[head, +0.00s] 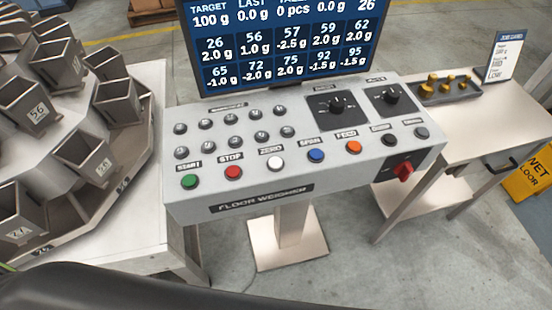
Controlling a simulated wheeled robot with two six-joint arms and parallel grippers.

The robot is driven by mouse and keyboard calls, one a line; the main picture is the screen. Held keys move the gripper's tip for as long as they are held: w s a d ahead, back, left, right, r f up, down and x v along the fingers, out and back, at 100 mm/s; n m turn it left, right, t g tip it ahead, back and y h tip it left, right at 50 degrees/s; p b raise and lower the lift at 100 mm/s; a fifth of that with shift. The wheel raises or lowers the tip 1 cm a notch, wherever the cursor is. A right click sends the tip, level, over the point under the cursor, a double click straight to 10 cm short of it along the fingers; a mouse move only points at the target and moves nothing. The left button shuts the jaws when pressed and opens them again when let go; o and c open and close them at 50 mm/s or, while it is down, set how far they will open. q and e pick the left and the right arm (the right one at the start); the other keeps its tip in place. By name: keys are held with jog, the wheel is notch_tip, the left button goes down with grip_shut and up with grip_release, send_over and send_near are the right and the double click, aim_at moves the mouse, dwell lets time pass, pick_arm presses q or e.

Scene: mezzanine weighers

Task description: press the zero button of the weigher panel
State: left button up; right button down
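The weigher panel (245,192) is a grey sloped console on a pedestal in the middle of the head view. Its zero button (275,162) is the white round one in the front row, under a label reading ZERO. The red stop button (233,172) is to its left and the blue span button (316,155) to its right. Nothing covers the zero button. Neither of my grippers is in view.
A screen (290,40) stands behind the panel. A weigher with several metal hoppers (84,160) is at the left. A red switch (403,172) juts from the panel's front.

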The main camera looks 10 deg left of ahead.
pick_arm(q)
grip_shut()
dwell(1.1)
